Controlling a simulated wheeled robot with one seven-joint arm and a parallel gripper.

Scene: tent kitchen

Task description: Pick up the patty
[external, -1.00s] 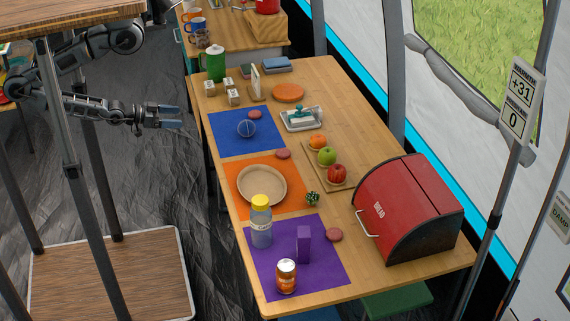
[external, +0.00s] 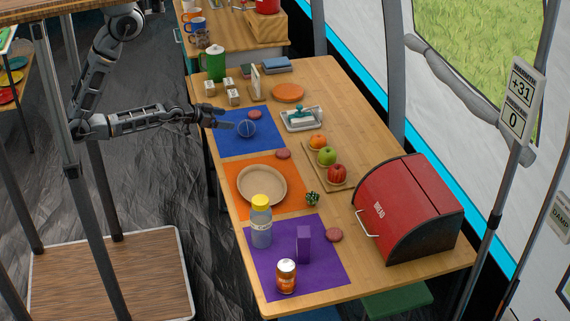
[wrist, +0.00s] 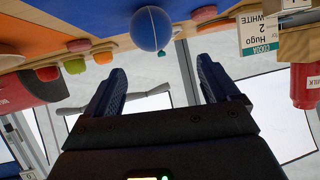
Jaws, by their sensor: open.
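Three flat reddish-brown patties lie about the wooden table in the external view. One patty (external: 255,114) is at the far edge of the blue mat, a second patty (external: 283,154) lies by the orange mat, and a third patty (external: 334,235) lies right of the purple mat. Two pink patties also show in the wrist view, one upper right (wrist: 205,13) and one left (wrist: 79,45). My gripper (external: 226,123) is open and empty at the left of the blue mat, apart from every patty. Its two fingers (wrist: 163,84) show spread in the wrist view.
A blue ball (external: 246,128) sits on the blue mat (external: 232,146), just beyond my fingertips. Small labelled boxes (external: 233,97) and a green pitcher (external: 214,64) stand behind. A white dish (external: 301,120), fruit and a red bread box (external: 405,208) are to the right.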

